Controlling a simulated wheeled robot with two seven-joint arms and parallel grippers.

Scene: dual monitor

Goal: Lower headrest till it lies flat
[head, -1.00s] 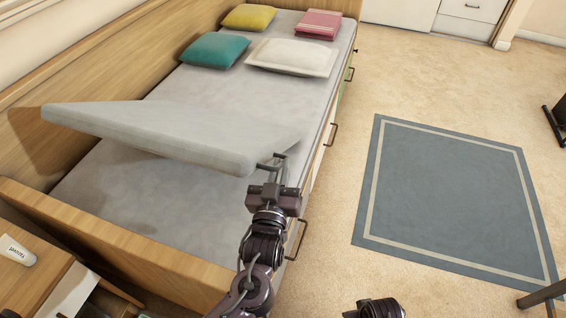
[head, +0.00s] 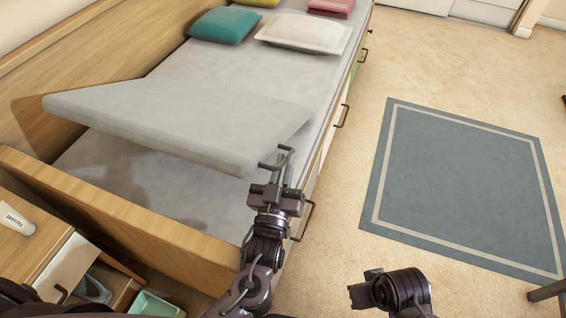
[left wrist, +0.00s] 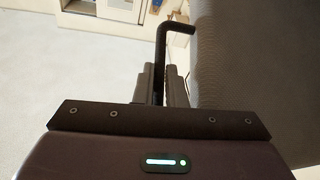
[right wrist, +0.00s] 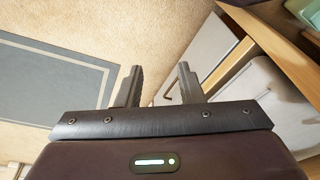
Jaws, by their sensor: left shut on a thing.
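The headrest (head: 170,122) is the grey padded panel at the near end of the bed, in the head view. It is tilted, with its near end raised above the grey mattress (head: 130,185) and a gap and shadow beneath. My left gripper (head: 277,172) is at the headrest's near right corner. In the left wrist view it is shut on a dark bent handle (left wrist: 162,45), beside a grey padded surface. The handle's join to the headrest is not clear. My right gripper (right wrist: 157,86) is open and empty, over the floor beside the bed in the head view.
The wooden end board (head: 110,205) borders the mattress in front. Teal (head: 224,25) and white (head: 305,32) pillows lie at the far end. A bedside table (head: 25,240) with a tube stands at the lower left. A blue rug (head: 460,180) lies on open carpet.

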